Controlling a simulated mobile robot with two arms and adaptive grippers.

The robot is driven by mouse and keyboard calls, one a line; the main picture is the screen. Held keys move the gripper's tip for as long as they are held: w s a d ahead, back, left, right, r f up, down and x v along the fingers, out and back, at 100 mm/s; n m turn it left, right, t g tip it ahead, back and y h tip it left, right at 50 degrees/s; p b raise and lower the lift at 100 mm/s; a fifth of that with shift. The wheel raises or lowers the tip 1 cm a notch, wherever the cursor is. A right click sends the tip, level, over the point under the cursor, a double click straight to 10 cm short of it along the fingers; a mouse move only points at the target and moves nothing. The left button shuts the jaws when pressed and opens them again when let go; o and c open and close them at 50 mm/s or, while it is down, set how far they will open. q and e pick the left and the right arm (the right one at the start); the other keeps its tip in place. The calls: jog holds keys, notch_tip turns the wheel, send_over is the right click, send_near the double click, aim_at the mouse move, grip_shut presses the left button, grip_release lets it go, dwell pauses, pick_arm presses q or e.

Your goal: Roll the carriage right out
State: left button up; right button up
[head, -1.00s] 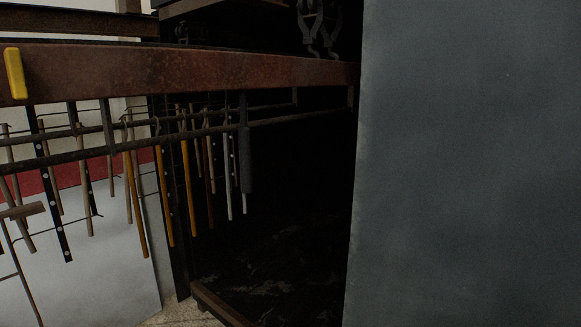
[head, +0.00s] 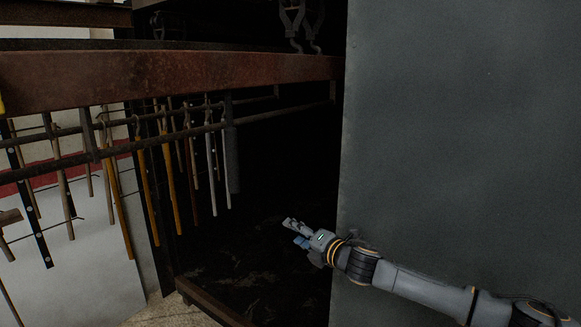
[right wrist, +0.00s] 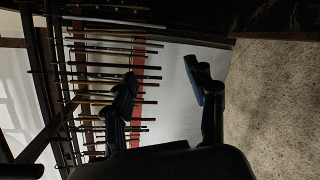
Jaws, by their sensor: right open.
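The carriage is a rusty reddish beam (head: 170,78) with dark rails (head: 150,142) below it, from which several rods and tools hang. It runs from the left edge into the dark opening of a large cabinet. A grey hanging handle (head: 231,160) is at its right end, near the opening. In the right wrist view the hanging rods (right wrist: 110,85) appear sideways. My right gripper (head: 292,231) is open and empty, below and to the right of the hanging rods and apart from them; its fingers also show in the right wrist view (right wrist: 163,95). My left gripper is not in view.
A grey panel (head: 460,130) fills the right side, behind my right arm. The dark cabinet floor has a rusty sill (head: 212,305) at its front. Pale floor (head: 175,312) shows at lower left, and a white and red wall (head: 75,240) stands behind the rods. Hooks (head: 293,25) hang above.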

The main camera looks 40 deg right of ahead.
jog(key=s+a+r+n+y, duration=0.1)
jog(key=s+a+r+n, duration=0.15)
jog(key=r, duration=0.35)
jog(key=s+a+r+n+t+y+p, duration=0.1)
jog(key=s+a+r+n, duration=0.1)
jog(key=r+n, duration=0.3)
jog(key=s+a+r+n+y, duration=0.1)
jog(key=s+a+r+n, duration=0.1)
jog(key=r, duration=0.6)
jog(key=s+a+r+n+y, duration=0.2)
jog(key=s+a+r+n, duration=0.4)
jog(key=s, duration=0.3)
jog(key=shift+a+p, duration=0.25)
jog(key=shift+p, duration=0.15)
